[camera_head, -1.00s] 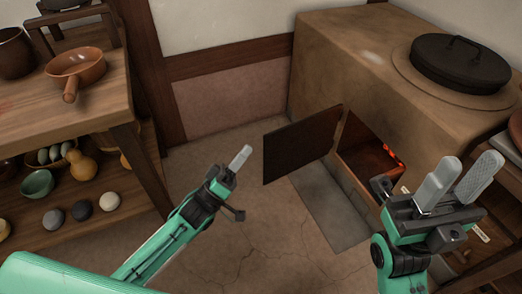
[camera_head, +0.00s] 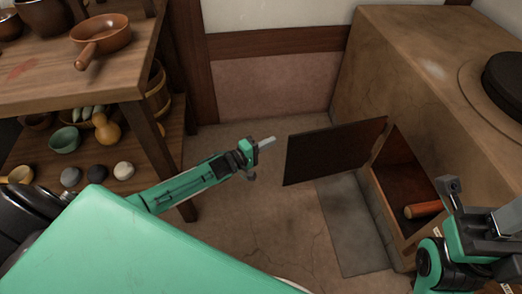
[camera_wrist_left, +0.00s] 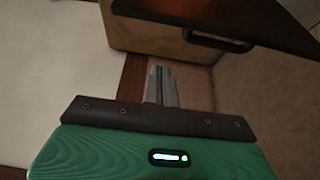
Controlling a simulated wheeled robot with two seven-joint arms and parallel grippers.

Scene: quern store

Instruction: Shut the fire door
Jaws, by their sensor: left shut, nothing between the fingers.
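The fire door (camera_head: 333,150) is a dark flat panel standing wide open, swung out to the left of the stove's firebox opening (camera_head: 402,185). Its right edge is at the opening. My left gripper (camera_head: 266,142) is shut and empty, just left of the door's free edge, with a small apparent gap. In the left wrist view the closed fingers (camera_wrist_left: 162,86) point toward the stove, and the dark door (camera_wrist_left: 240,18) crosses the upper right, with a dark loop handle (camera_wrist_left: 218,41) below its edge. My right gripper (camera_head: 502,218) is at the right edge, partly cut off.
The clay stove (camera_head: 400,75) fills the right, with a black lid (camera_head: 505,85) on top. An orange-brown cylinder (camera_head: 423,209) shows at the firebox. A wooden shelf (camera_head: 60,90) with pans, bowls and stones stands left. Floor (camera_head: 255,215) is free between shelf and stove.

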